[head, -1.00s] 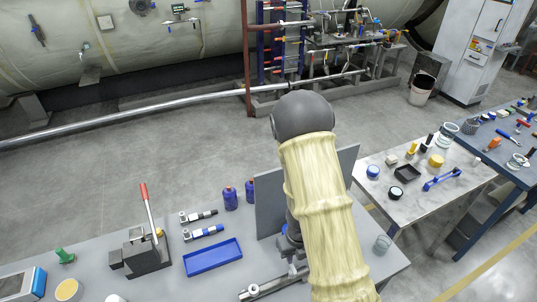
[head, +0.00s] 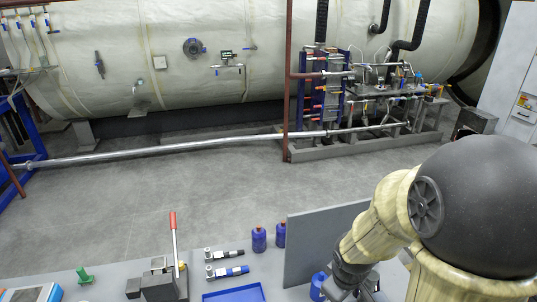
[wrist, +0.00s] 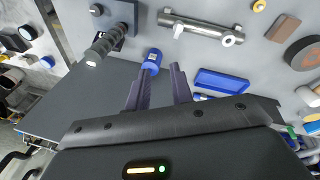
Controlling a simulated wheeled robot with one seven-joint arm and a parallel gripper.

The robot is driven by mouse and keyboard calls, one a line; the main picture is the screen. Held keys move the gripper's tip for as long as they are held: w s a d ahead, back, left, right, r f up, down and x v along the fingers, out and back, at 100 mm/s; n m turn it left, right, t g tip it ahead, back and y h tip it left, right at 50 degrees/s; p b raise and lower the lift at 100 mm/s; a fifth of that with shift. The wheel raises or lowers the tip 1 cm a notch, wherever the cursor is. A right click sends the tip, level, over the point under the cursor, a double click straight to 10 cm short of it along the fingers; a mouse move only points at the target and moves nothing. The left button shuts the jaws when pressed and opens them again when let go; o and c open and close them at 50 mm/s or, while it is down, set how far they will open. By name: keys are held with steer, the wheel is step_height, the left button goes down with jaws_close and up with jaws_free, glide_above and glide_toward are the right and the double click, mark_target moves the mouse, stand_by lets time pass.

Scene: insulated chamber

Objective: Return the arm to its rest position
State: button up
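My arm (head: 455,215) fills the lower right of the head view, with its large dark joint close to the camera and a pale cream sleeve. Its dark wrist end (head: 350,268) points down beside a grey upright panel; the fingertips are not clear there. In the wrist view my gripper (wrist: 162,71) has two dark fingers spread apart, with nothing held between them. A blue bottle (wrist: 152,60) appears by the left fingertip; I cannot tell how far below it is.
A grey upright panel (head: 315,245) stands close beside my wrist. On the table are blue bottles (head: 259,239), a red-handled lever device (head: 173,240) and a blue tray (head: 235,295). In the wrist view a metal cylinder (wrist: 200,26) lies near the fingers. The floor (head: 120,195) behind is clear.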

steer(key=s+m, duration=0.1)
steer(key=m, duration=0.1)
steer(key=s+a+r+m, duration=0.1)
steer(key=m, duration=0.2)
steer(key=s+m+y+b, duration=0.1)
steer(key=m, duration=0.1)
steer(key=shift+a+r, duration=0.4)
stand_by(0.4)
